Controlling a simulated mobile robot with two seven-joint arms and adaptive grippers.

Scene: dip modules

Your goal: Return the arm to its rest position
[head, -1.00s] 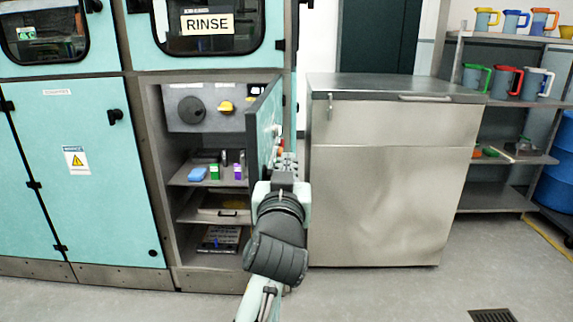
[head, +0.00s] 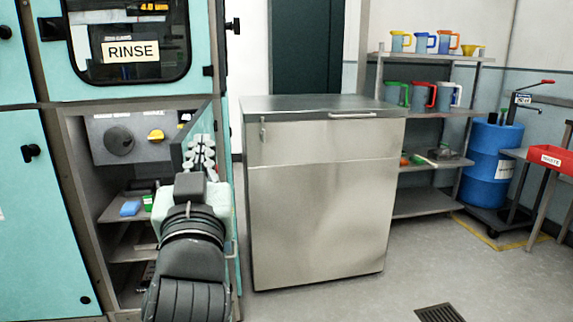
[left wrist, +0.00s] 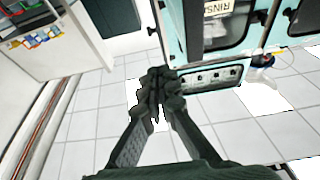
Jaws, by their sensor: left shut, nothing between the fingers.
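My left arm rises from the bottom of the head view, its dark wrist (head: 190,225) in front of the open cabinet. My right gripper is in neither view.
The cabinet's open door (head: 190,140) stands just beyond my left wrist. A steel cabinet (head: 320,200) is close on the right. A shelf with jugs (head: 430,112) and a blue drum (head: 492,165) stand farther right. Floor is clear at front right.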

